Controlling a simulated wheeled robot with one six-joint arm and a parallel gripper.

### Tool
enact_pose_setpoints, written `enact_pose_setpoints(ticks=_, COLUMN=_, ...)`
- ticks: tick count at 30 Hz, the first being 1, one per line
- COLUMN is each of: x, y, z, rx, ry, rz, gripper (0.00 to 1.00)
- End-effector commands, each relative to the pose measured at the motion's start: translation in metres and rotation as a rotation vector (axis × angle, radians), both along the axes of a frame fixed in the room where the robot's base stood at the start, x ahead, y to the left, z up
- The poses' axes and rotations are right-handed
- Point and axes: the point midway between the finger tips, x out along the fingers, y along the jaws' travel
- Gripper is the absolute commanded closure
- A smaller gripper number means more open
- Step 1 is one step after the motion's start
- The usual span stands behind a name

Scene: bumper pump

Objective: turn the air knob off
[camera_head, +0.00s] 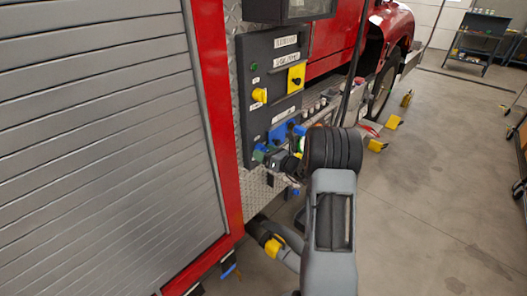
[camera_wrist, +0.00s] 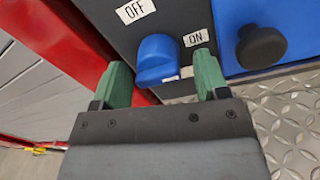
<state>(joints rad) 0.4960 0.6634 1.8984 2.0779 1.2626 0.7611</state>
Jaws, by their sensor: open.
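The blue air knob (camera_wrist: 157,58) is on a dark panel in the wrist view. An OFF label (camera_wrist: 135,10) is at its upper left and an ON label (camera_wrist: 196,38) at its right. I cannot tell surely which label the knob points to. My gripper (camera_wrist: 162,78) is open, its green fingertips on either side of the knob and slightly short of it; I see no clear contact. In the head view my gripper (camera_head: 271,156) is at the panel's lower edge, partly hiding the knob (camera_head: 261,147).
A blue plate with a black knob (camera_wrist: 262,47) is just right of the air knob. A grey shutter (camera_head: 95,140) with a red frame is to the left. Open floor (camera_head: 440,190) lies to the right.

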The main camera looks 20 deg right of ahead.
Motion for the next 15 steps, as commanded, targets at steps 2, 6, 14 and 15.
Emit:
enact_pose_setpoints(ticks=2, x=0.0035, y=0.0021, z=0.0006, rx=0.0, ry=0.0, rz=0.0, gripper=0.32)
enact_pose_setpoints(ticks=6, x=0.0056, y=0.0029, z=0.0003, rx=0.0, ry=0.0, rz=-0.001, gripper=0.32)
enact_pose_setpoints(ticks=14, x=0.0054, y=0.0028, z=0.0002, rx=0.0, ry=0.0, rz=0.0, gripper=0.37)
enact_pose_setpoints(ticks=15, x=0.0054, y=0.0029, z=0.0002, rx=-0.001, ry=0.0, rz=0.0, gripper=0.41)
